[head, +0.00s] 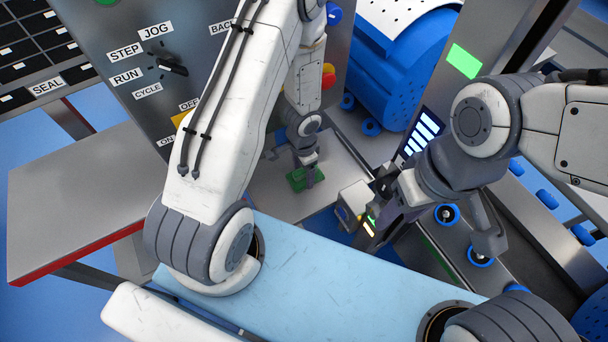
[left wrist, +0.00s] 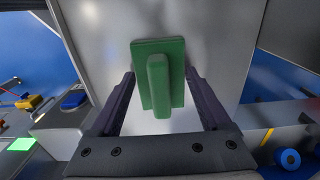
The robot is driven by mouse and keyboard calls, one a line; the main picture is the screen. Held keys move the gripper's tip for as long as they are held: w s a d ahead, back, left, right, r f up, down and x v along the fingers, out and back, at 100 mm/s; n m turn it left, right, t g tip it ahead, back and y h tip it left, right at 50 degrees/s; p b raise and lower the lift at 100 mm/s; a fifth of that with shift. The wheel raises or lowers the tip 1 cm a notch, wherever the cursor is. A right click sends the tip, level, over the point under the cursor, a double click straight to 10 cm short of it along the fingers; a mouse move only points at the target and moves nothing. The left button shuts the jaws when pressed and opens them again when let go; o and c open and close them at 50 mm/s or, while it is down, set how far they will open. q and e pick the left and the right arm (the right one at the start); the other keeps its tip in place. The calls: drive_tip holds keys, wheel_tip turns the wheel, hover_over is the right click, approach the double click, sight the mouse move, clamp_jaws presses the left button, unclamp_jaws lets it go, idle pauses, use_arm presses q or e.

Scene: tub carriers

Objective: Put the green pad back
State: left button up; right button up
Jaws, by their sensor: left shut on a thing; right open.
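The green pad (head: 298,180) is a flat block with a raised handle. It is at the grey metal plate (head: 265,198) beyond the light blue surface. It also shows in the left wrist view (left wrist: 173,60), between the two fingers against a grey face. My left gripper (head: 309,172) is shut on the pad; the exact finger contact is hard to see. I cannot tell whether the pad touches the plate. My right gripper (head: 378,208) is open, beside a small pale box (head: 350,198) with a dark end; its fingertips are partly hidden.
A grey control panel (head: 120,70) with a selector knob (head: 172,66) and printed labels stands at the left. A grey shelf with a red edge (head: 75,260) juts out below it. A blue drum (head: 410,60) and a roller track (head: 480,250) are at the right.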

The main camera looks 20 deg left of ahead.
use_arm(q)
drive_tip(key=o, duration=1.1)
drive_tip(key=shift+o, duration=0.2)
wheel_tip(320, 180, up, 12)
drive_tip(key=p, duration=1.2)
wheel_tip(320, 180, up, 10)
drive_tip(key=y, duration=0.1)
hover_over(317, 179)
drive_tip(key=s+d+r+h, duration=0.1)
drive_tip(key=s+d+r, duration=0.3)
drive_tip(key=s+r, duration=0.5)
drive_tip(key=s+d+r+h, duration=0.1)
drive_tip(key=s+d+r, duration=0.4)
drive_tip(key=s+r, duration=0.4)
drive_tip(key=shift+s+d+r, duration=0.15)
drive_tip(key=shift+r, duration=0.4)
